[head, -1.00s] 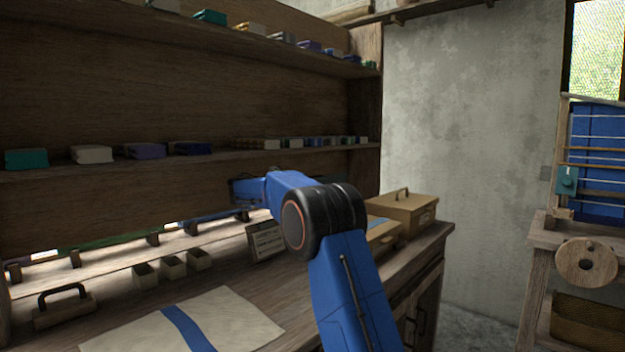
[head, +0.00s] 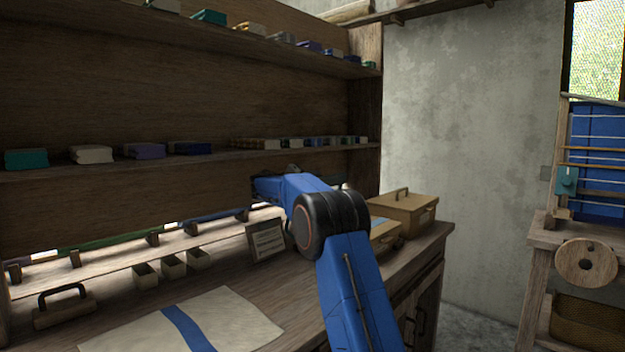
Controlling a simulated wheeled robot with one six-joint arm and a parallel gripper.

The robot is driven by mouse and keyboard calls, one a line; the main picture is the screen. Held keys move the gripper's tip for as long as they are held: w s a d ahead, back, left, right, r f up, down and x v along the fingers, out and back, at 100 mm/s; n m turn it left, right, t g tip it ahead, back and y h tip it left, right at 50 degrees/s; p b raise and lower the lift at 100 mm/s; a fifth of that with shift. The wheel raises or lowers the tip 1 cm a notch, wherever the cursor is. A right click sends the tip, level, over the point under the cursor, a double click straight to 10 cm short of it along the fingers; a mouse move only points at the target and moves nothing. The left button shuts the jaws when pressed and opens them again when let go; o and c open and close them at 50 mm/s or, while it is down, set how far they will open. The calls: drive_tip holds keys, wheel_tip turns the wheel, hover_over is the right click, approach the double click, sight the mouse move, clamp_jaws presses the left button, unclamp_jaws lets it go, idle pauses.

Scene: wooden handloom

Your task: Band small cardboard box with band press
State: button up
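A tan box with a handle on its lid (head: 408,213) stands at the back right end of the bench. A lower tan box with some blue on top (head: 386,236) is in front of it, partly hidden by my arm. I cannot tell whether either is the small cardboard box of the task. A wooden block with a black handle (head: 62,312), possibly the band press, sits at the bench's left. My gripper (head: 266,187) is above the bench's back, in front of the shelf, apart from both boxes. Its fingers are small and dark, so their opening is unclear.
A cream cloth with a blue stripe (head: 185,328) lies on the bench front. Several small open boxes (head: 172,266) and a small sign (head: 266,241) stand behind it. Shelves (head: 110,163) with folded cloths rise at the back.

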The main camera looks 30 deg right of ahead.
clamp_jaws()
drive_tip(key=shift+s, duration=0.1)
drive_tip(key=s+d+f+m, duration=0.2)
drive_tip(key=s+m, duration=0.2)
drive_tip(key=s, duration=0.3)
drive_tip(key=s+d+f+m, duration=0.3)
drive_tip(key=s+m, duration=0.1)
drive_tip(key=s, duration=0.4)
drive_tip(key=s+d+f+m, duration=0.2)
drive_tip(key=s+d+m, duration=0.1)
drive_tip(key=s+m, duration=0.2)
drive_tip(key=shift+s+d+f, duration=0.15)
drive_tip(key=shift+s, duration=1.2)
drive_tip(key=shift+s+d+f, duration=0.2)
drive_tip(key=shift+s+f, duration=0.35)
drive_tip(key=shift+f, duration=0.3)
